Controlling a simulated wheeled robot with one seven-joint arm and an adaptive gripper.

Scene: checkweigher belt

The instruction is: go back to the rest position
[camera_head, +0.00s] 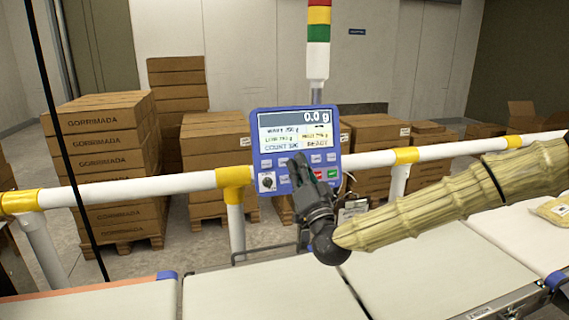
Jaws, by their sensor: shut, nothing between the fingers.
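My gripper (301,165) is shut and empty. It is at the end of my arm, which comes in from the right in a ribbed tan sleeve. The fingers point up in front of the lower part of a blue control panel (254,150) and hide some of its buttons. I cannot tell whether the fingertips touch the panel. The panel's screen (294,131) reads 0.0 g and READY. A green button (333,173) and a dark knob (267,182) show on it.
A white and yellow guard rail (130,188) runs behind the belts. Pale conveyor belts (250,296) lie along the front. A yellow bag (556,211) lies on the right belt. A red, yellow and green light tower (318,40) rises behind the panel. Stacked cartons (105,135) stand beyond the rail.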

